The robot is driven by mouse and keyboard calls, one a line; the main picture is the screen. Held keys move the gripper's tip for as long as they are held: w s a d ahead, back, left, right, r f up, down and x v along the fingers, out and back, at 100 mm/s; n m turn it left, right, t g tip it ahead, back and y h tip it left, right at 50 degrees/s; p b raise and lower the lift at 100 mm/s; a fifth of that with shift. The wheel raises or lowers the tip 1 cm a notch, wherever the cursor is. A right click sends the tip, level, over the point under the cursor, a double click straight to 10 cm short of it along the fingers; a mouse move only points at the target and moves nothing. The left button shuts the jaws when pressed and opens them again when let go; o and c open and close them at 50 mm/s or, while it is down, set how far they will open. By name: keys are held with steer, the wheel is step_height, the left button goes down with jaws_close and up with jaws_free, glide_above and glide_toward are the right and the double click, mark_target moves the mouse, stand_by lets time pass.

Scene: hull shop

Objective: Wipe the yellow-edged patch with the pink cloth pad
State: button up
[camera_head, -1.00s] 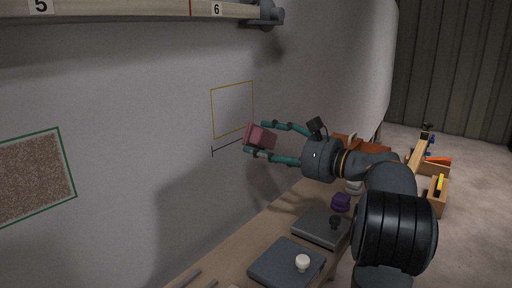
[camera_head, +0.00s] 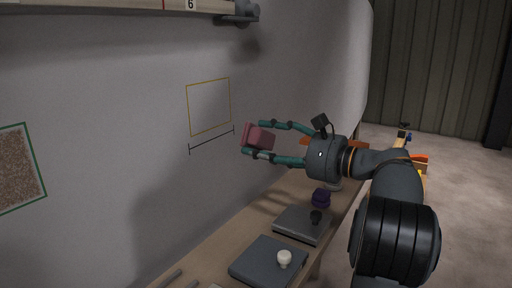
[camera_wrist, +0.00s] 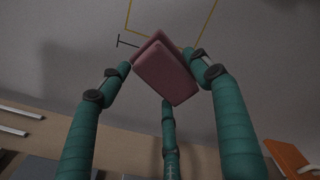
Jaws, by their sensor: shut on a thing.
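The pink cloth pad (camera_head: 259,138) is a small block held at the fingertips of my gripper (camera_head: 262,140). In the wrist view the pad (camera_wrist: 163,70) sits tilted between green fingers, and my gripper (camera_wrist: 160,78) is shut on it. The yellow-edged patch (camera_head: 209,107) is a thin yellow outline on the grey wall, left of and above the pad in the head view. Its surface looks plain grey. In the wrist view part of the yellow outline (camera_wrist: 128,16) shows behind the pad, which hides some of its lower edge. The pad appears apart from the wall.
A dark scale line (camera_head: 212,139) runs just under the patch. A green-edged speckled patch (camera_head: 18,167) is at far left. A rail (camera_head: 120,5) runs above.

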steer(key=shift+b+v, duration=0.7)
steer(key=shift+v, duration=1.15)
steer(key=shift+s+d, duration=0.1)
steer(key=shift+d, duration=0.05)
